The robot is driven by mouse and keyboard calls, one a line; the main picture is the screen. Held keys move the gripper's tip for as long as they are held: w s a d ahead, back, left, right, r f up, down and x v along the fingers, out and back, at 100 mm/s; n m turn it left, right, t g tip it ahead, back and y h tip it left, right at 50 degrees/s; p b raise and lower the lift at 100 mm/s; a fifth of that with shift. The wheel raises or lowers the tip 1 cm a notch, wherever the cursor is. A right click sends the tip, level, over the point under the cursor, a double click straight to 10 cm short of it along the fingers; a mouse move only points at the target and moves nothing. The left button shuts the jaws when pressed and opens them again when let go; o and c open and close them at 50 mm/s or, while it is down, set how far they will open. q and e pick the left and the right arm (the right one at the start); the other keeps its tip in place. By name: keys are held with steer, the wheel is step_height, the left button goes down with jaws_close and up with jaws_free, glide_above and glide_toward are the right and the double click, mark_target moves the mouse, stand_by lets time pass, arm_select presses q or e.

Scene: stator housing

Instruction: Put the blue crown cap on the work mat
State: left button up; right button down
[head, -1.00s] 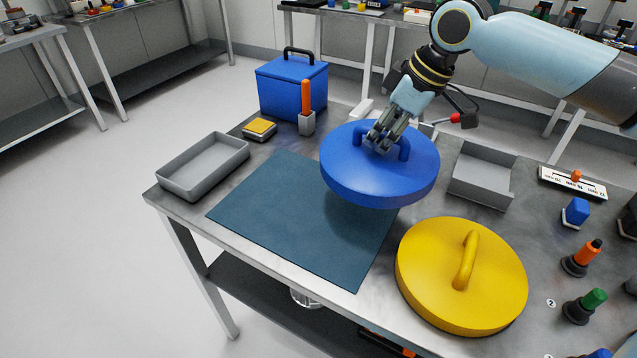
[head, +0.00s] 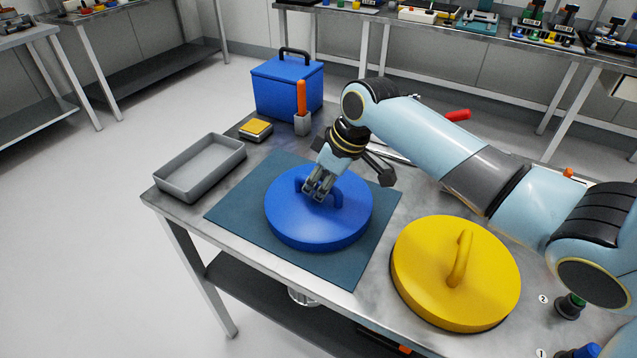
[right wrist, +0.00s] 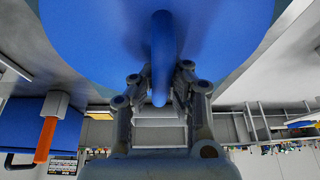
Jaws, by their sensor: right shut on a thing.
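The blue crown cap (head: 325,228) is a large round disc with an arched handle on top. In the head view it is over the middle of the dark teal work mat (head: 240,207), and it looks level and on or very close to the mat; its underside is hidden. My right gripper (head: 318,190) is shut on the cap's handle from above. In the right wrist view the handle (right wrist: 160,60) runs between the fingers (right wrist: 160,95), with the blue disc filling the top. My left gripper is not in view.
A yellow cap (head: 440,285) lies right of the mat. A grey tray (head: 180,188) stands left, with a yellow-topped block (head: 256,128), a grey holder with an orange handle (head: 302,122) and a blue box (head: 280,90) behind. The mat's front and left parts are clear.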

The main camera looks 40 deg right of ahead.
steer(key=c, duration=1.4)
jaws_free()
steer(key=shift+r, duration=0.15)
steer(key=v, duration=1.1)
steer(key=shift+s+d+r, duration=0.15)
steer(key=shift+s+r, duration=0.05)
steer(key=shift+r, duration=0.15)
steer(key=shift+f, duration=0.1)
